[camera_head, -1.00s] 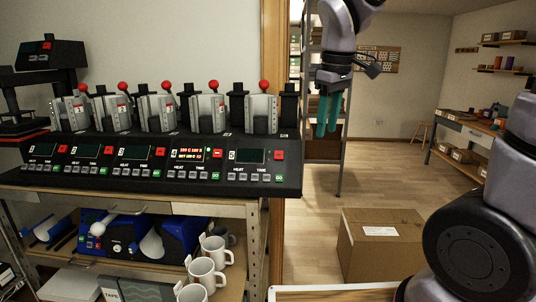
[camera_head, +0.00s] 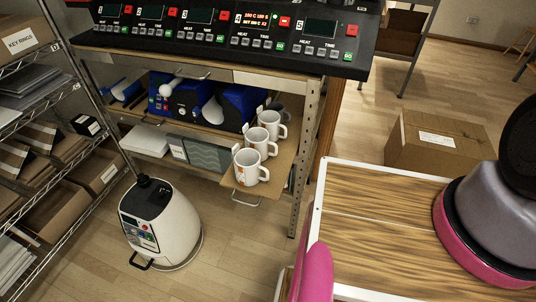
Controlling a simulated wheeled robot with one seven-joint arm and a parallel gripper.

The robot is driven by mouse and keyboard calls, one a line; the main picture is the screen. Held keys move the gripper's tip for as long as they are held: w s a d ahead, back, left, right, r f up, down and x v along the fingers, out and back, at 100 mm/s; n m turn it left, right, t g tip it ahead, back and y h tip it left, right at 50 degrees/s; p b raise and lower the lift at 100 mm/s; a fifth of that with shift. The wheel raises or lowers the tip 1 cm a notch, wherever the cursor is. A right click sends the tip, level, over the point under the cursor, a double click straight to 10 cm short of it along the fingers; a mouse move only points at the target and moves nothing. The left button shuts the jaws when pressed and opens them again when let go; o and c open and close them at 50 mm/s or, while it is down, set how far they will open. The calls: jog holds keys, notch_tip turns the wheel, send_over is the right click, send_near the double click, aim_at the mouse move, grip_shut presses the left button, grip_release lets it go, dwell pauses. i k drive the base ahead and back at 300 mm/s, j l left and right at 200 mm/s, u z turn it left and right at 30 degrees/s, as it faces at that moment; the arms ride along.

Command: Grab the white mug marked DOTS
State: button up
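White mugs stand in a row on a wooden pull-out tray (camera_head: 285,176) below the press bench. The front mug (camera_head: 249,168) shows an orange-red mark low on its side. Behind it are a second white mug (camera_head: 260,144) and a third white mug (camera_head: 271,125). A darker mug (camera_head: 278,111) is partly hidden at the back. Their handles point right. Small white tags stand beside them, too small to read, so I cannot tell which mug is marked DOTS. My gripper is not in view.
The mug press bench (camera_head: 220,60) overhangs the shelf. A white rounded machine (camera_head: 160,225) stands on the floor at left, beside a wire rack (camera_head: 50,150). A wood-topped surface (camera_head: 370,230) fills the lower right. A cardboard box (camera_head: 435,143) sits behind it. Floor is clear below the tray.

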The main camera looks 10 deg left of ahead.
aim_at(249, 159)
jog(key=k+u, duration=0.1)
jog(key=u, duration=1.25)
jog(key=i+l+z, duration=0.1)
jog(key=l+z, duration=0.3)
jog(key=i+l+z, duration=0.1)
jog(key=z, duration=0.25)
jog(key=l, duration=0.1)
